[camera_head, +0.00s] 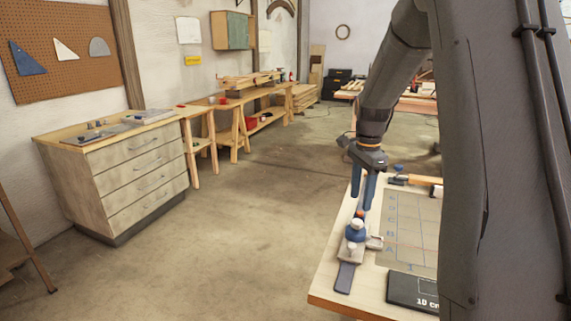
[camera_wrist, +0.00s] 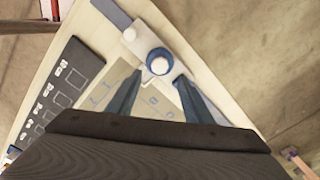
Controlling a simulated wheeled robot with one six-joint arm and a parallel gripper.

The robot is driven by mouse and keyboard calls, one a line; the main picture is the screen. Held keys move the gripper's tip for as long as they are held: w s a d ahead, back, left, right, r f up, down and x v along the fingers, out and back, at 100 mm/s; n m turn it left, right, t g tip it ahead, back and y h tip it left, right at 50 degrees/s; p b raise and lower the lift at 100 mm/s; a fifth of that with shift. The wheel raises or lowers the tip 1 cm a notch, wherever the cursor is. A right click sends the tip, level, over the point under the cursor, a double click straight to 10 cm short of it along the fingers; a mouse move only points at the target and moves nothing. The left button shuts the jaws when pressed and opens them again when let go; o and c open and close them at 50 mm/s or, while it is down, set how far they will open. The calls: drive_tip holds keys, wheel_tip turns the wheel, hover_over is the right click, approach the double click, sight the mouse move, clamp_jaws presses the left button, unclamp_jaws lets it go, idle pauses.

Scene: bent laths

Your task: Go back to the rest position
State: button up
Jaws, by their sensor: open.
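My gripper (camera_head: 363,207) hangs over the near left part of the workbench top (camera_head: 326,283), with its two blue-grey fingers pointing down. In the wrist view my gripper (camera_wrist: 160,76) is open, its fingers apart with nothing held between them. A fixture with a blue-and-white knob (camera_head: 356,232) stands just below the fingertips. The knob also shows in the wrist view (camera_wrist: 159,60), beyond and between the fingertips. A dark flat strip (camera_head: 346,278) runs out from under the fixture. I cannot tell whether the fingers touch the knob.
A grey marked board (camera_head: 408,232) and a black "10 cm" plate (camera_head: 412,290) lie on the bench. An orange-handled tool (camera_head: 415,180) lies at its far side. A drawer cabinet (camera_head: 120,180) and trestle benches (camera_head: 237,130) line the left wall. The floor between is clear.

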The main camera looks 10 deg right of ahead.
drive_tip(key=s+a+f+n, duration=0.2)
drive_tip(key=s+a+n, duration=0.6)
drive_tip(key=s, duration=0.3)
drive_tip(key=s+a+f+n+t, duration=0.1)
drive_tip(key=s+a+f+n, duration=0.1)
drive_tip(key=s+a+n, duration=0.7)
drive_tip(key=s, duration=0.2)
drive_tip(key=shift+s+a+f, duration=0.2)
drive_tip(key=shift+s+a, duration=0.1)
drive_tip(key=shift+s, duration=0.05)
